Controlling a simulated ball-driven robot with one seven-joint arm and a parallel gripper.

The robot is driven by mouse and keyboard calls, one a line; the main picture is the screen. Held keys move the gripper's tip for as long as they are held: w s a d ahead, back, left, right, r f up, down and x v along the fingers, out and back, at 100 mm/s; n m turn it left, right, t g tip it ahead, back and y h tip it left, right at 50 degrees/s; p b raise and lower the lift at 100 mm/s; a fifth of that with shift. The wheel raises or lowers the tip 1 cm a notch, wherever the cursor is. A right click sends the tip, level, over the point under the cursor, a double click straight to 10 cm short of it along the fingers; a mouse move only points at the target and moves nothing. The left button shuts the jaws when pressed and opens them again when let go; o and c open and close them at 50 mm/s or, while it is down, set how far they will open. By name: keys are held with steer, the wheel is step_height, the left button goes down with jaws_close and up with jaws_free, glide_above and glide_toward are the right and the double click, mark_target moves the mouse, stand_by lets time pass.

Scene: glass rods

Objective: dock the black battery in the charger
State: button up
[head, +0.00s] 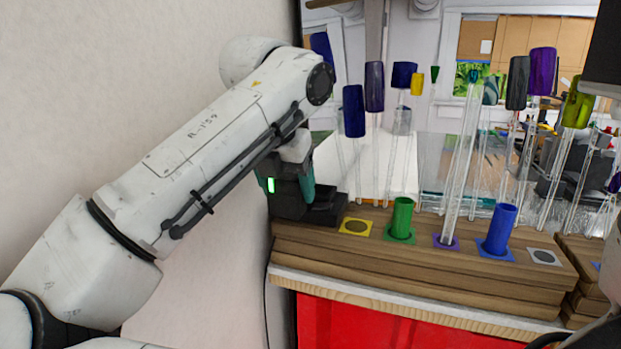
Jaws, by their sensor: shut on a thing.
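My gripper (286,182) is at the left end of the wooden bench, pointing down, with a teal finger showing on its right side. It is shut on the black battery (289,186), which is largely hidden by the fingers and blends into the dark charger. The black charger (325,209) sits on the bench's left corner, with a low step on its right. A small green light glows on the dark block at the left. The battery is at or just above the charger; I cannot tell whether it is fully seated.
On the wooden bench (420,262) stand a green holder (401,218), a blue holder (498,229) and tall glass rods (462,165) with coloured caps behind. A yellow pad (355,227) and a white pad (543,257) are empty. A wall is close at left.

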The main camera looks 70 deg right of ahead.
steer(key=d+p, duration=0.1)
steer(key=d, duration=0.4)
steer(key=d+p, duration=0.2)
steer(key=d, duration=0.3)
steer(key=w+d+p, duration=0.1)
steer(key=d+p, duration=0.1)
steer(key=d, duration=0.2)
steer(key=shift+w+d+r, duration=0.1)
steer(key=shift+d+r, duration=0.05)
steer(key=shift+d, duration=0.45)
steer(key=shift+f, duration=0.3)
steer(key=shift+f+p, duration=0.7)
steer(key=shift+f, duration=0.9)
steer(key=shift+f, duration=0.15)
steer(key=o, duration=1.4)
